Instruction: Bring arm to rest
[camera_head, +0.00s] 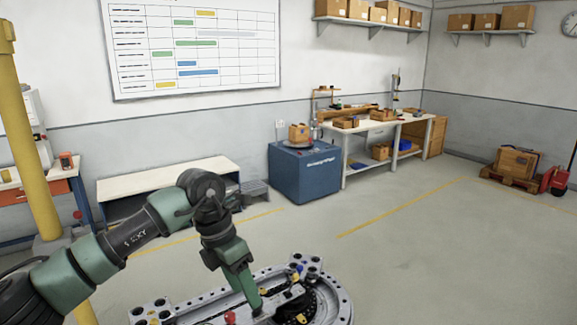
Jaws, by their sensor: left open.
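My left arm (130,238) comes in from the lower left, with its elbow raised and its forearm pointing down. My left gripper (259,308) is low over the ring track (343,298), close to its middle part. The gripper is open; its fingertips are small, and I cannot tell whether they touch anything. The track is a grey oval with round holes, and its lower part is cut off by the frame edge. A small red part (230,317) is just left of the gripper. My right gripper is not in view.
A yellow post (28,150) stands at the left. Behind are a low bench (170,175), a blue cabinet (305,174) and a workbench (375,128). A pallet with a box (514,163) stands at the far right. The floor right of the track is clear.

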